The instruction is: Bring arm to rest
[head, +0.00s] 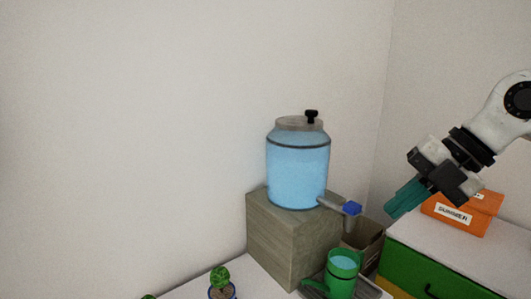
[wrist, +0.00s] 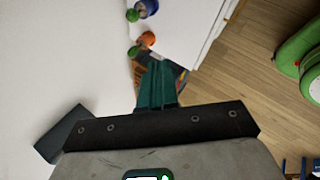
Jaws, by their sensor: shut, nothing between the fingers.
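My gripper (head: 402,202) is at the right of the head view, on my white arm reaching in from the right edge. Its teal fingers point down and left, shut and empty. In the wrist view the shut fingers (wrist: 156,82) stand in the middle, with nothing between them. In the head view the gripper appears to the right of the blue tap on the drink dispenser (head: 298,165) and in front of the orange box labelled SUMMER (head: 462,212). I cannot tell the exact gap to either.
The dispenser of blue liquid stands on a grey-green block (head: 290,240). A green mug (head: 342,274) with blue liquid is below its tap. A green cabinet (head: 420,270) with a white top is at the right. A small potted plant (head: 220,282) is at the bottom. Wooden floor (wrist: 240,85) shows in the wrist view.

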